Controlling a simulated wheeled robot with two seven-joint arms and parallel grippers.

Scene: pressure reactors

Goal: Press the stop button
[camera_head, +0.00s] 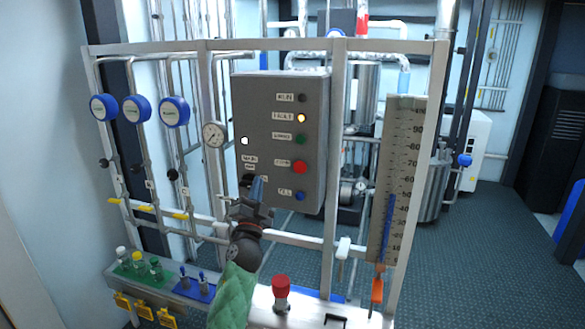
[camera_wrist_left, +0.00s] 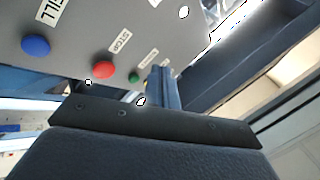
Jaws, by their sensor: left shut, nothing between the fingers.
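The grey control box (camera_head: 262,120) stands on the frame in the middle of the head view. Its red button (camera_head: 299,167) is on the right side of the front panel. In the left wrist view the red button (camera_wrist_left: 104,71) has the label STOP beside it. My left gripper (camera_head: 258,184) is shut and empty, in front of the panel's lower left, left of and a little below the red button. Its blue fingers (camera_wrist_left: 162,88) show in the left wrist view, right of the red and green buttons. I cannot tell whether they touch the panel. My right gripper is out of view.
A green button (camera_head: 300,139) sits above the red one and a blue FILL button (camera_head: 299,196) below it. A red-topped knob (camera_head: 281,285) stands on the lower ledge. A scale board (camera_head: 401,180) stands at right.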

